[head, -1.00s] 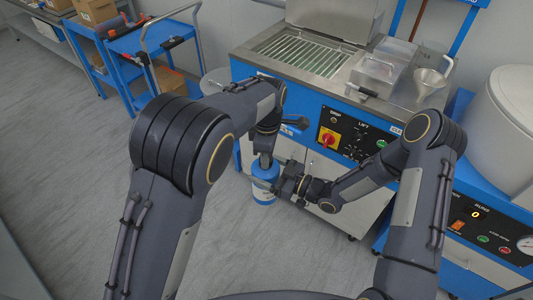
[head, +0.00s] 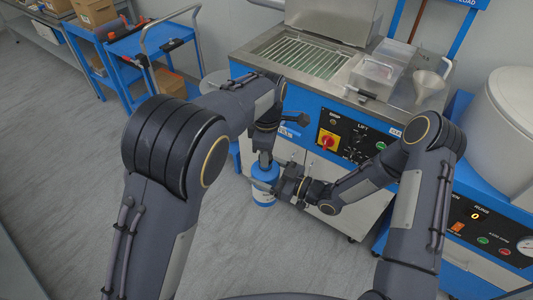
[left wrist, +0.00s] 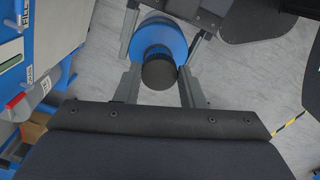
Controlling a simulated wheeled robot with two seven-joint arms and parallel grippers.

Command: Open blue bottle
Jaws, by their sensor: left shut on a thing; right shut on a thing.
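The blue bottle (head: 264,197), with a pale label band, is held upright above the floor in front of the blue machine. My right gripper (head: 268,186) comes in from the right and is shut around the bottle's body. My left gripper (head: 265,158) points down from above and is shut on the black cap (left wrist: 159,74). In the left wrist view, the left fingers (left wrist: 159,87) stand on either side of the cap. The blue bottle also shows there (left wrist: 150,38) behind the cap. I cannot tell whether the cap is apart from the neck.
The steel-topped blue machine (head: 302,100) with a red knob stands right behind the bottle. A white drum (head: 510,130) stands at the right. A blue cart (head: 150,42) is at the back left. The grey floor (head: 60,180) at the left is clear.

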